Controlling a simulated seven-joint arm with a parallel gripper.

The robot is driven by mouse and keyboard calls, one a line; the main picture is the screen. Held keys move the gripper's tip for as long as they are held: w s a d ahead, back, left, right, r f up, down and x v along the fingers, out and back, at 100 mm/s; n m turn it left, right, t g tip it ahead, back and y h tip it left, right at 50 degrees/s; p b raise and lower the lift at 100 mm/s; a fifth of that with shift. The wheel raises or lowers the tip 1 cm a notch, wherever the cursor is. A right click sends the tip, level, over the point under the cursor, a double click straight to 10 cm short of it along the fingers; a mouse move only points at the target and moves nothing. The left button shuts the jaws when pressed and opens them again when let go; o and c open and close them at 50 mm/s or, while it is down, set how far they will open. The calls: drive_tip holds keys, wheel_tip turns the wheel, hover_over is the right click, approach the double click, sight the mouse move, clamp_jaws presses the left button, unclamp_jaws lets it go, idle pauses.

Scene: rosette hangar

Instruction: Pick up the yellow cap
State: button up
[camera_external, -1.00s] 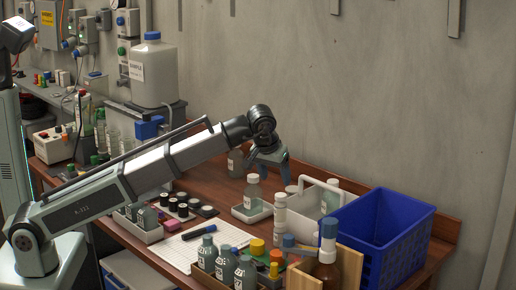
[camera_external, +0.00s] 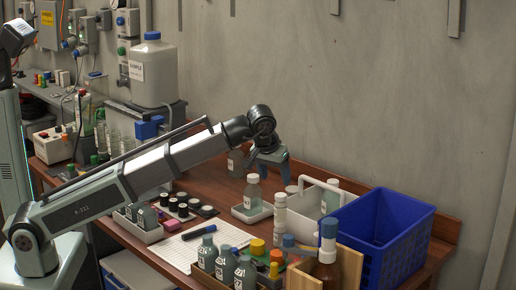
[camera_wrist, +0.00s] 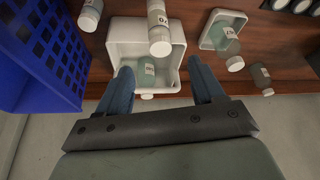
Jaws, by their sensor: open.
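The yellow cap (camera_external: 257,243) shows in the external view among the bottles at the front of the bench, on or near the rack of grey-green bottles. What lies under it is partly hidden. It does not show in the wrist view. My gripper (camera_external: 272,174) is above the back of the bench, behind and above the yellow cap and well apart from it. In the wrist view my gripper (camera_wrist: 160,68) has its two blue fingers spread, with nothing held. A white bin (camera_wrist: 118,37) with a bottle inside lies below the fingers.
A blue crate (camera_external: 405,235) stands at the right, beside the white bin. Small white bottles (camera_external: 280,215) and an orange cap (camera_external: 276,256) crowd the area near the yellow cap.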

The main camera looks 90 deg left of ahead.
drive_tip(key=shift+o, duration=0.8)
drive_tip(key=n, duration=0.1)
approach(257, 242)
drive_tip(key=shift+n+g, duration=0.3)
drive_tip(key=x, duration=0.4)
drive_tip(key=shift+w+a+f, duration=0.2)
drive_tip(key=shift+a, duration=0.25)
drive_tip(key=shift+d+x, duration=0.2)
drive_tip(key=shift+x, duration=1.1)
drive_tip(key=shift+d+x, duration=0.25)
drive_tip(key=shift+x, duration=1.1)
drive_tip(key=shift+w+f, duration=0.15)
drive_tip(key=c, duration=1.1)
